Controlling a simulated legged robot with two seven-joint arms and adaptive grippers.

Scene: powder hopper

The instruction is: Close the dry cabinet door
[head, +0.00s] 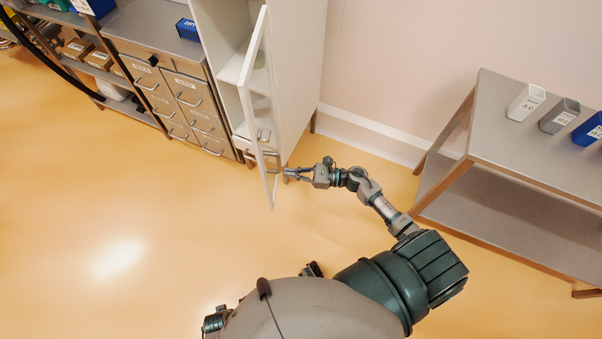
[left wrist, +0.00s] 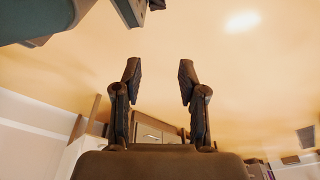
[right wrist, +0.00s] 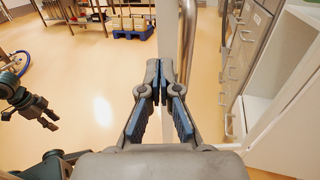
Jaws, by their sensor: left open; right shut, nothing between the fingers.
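The tall white dry cabinet (head: 306,60) stands at the back, its door (head: 244,105) swung open toward me. The door has a white frame and a clear pane. My right gripper (head: 284,171) is shut and empty, close to the door's lower part on its right side; I cannot tell whether it touches. In the right wrist view the shut fingertips (right wrist: 160,68) are near a curved metal handle (right wrist: 187,45) and a white upright frame bar (right wrist: 165,30). My left gripper (left wrist: 159,72) is open and empty in the left wrist view, pointing over bare floor.
A grey drawer unit (head: 185,100) stands left of the cabinet, with a blue bin (head: 187,29) on top. A shelf rack (head: 85,50) is farther left. A metal table (head: 500,150) with several bins stands at right. The orange floor (head: 120,220) in front is clear.

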